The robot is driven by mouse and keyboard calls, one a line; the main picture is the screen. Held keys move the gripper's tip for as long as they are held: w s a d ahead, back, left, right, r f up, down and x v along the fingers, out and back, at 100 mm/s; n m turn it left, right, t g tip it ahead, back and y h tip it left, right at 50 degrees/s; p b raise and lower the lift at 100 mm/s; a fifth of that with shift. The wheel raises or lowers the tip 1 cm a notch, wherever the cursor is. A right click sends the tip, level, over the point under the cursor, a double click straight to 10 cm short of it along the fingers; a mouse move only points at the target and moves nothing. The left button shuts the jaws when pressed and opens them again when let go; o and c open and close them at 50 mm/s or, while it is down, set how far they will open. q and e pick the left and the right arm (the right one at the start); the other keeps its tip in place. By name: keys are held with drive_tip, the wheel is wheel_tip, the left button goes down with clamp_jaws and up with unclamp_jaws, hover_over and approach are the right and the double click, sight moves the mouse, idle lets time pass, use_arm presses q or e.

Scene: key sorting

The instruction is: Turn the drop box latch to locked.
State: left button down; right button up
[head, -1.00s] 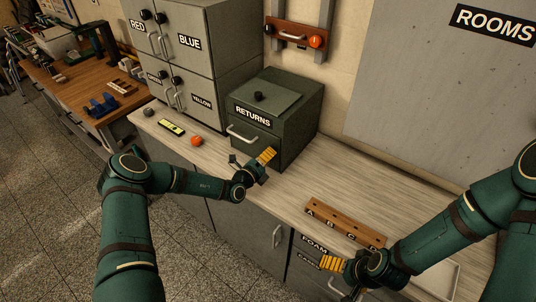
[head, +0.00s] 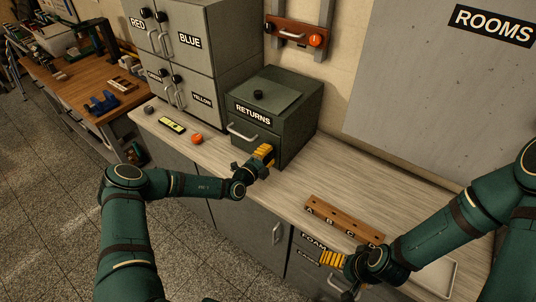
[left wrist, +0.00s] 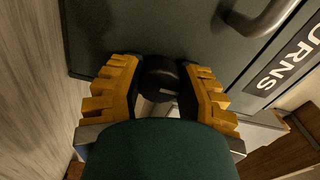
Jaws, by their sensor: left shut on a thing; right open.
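The drop box (head: 290,105) is a dark green box marked RETURNS, standing on the counter with a bar handle (head: 241,131) on its front. My left gripper (head: 265,153) is at the lower right of its front face. In the left wrist view its yellow fingers (left wrist: 160,88) are shut on the round black latch knob (left wrist: 160,72), one finger on each side. The fingers hide the knob in the head view. The knob's turn position cannot be told. My right gripper (head: 328,257) is open and empty near the counter's front edge, at lower right.
An orange round object (head: 197,139) and a yellow-green device (head: 172,125) lie on the counter left of the box. A wooden rack (head: 343,219) marked with letters lies to the right. Grey lockers (head: 215,60) stand left of the box.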

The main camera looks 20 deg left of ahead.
use_arm(q)
drive_tip(key=shift+w+r, duration=0.1)
drive_tip(key=c, duration=0.5)
unclamp_jaws()
drive_tip(key=v, duration=1.2)
